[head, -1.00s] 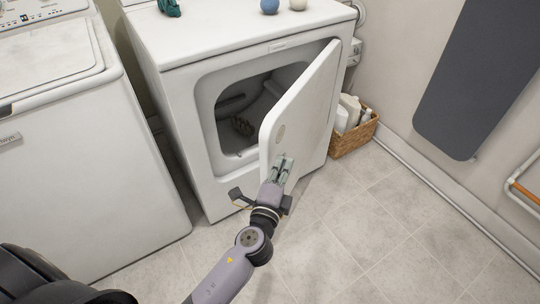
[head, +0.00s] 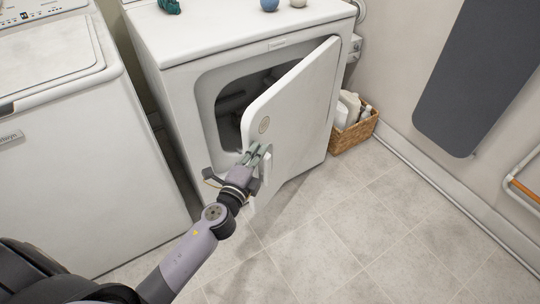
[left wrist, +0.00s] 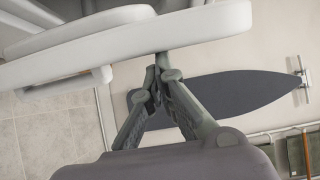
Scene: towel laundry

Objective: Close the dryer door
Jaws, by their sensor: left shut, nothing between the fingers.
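The white dryer (head: 190,110) stands at the centre of the head view. Its door (head: 300,105) is hinged on the right and stands partly open, leaving a dark gap into the drum (head: 228,115) on the left. My left gripper (head: 257,153) is shut and empty at the door's free edge, beside the handle (head: 265,167). In the left wrist view the door's edge (left wrist: 190,27) crosses the top, with the handle (left wrist: 62,82) at left. The closed fingertips (left wrist: 160,72) are just below that edge; contact is hard to tell. My right gripper is not in view.
A white washer (head: 75,150) stands left of the dryer. A wicker basket of bottles (head: 355,133) sits at the dryer's right, near the wall. A dark ironing board (head: 485,75) hangs on the wall. The tiled floor in front is clear.

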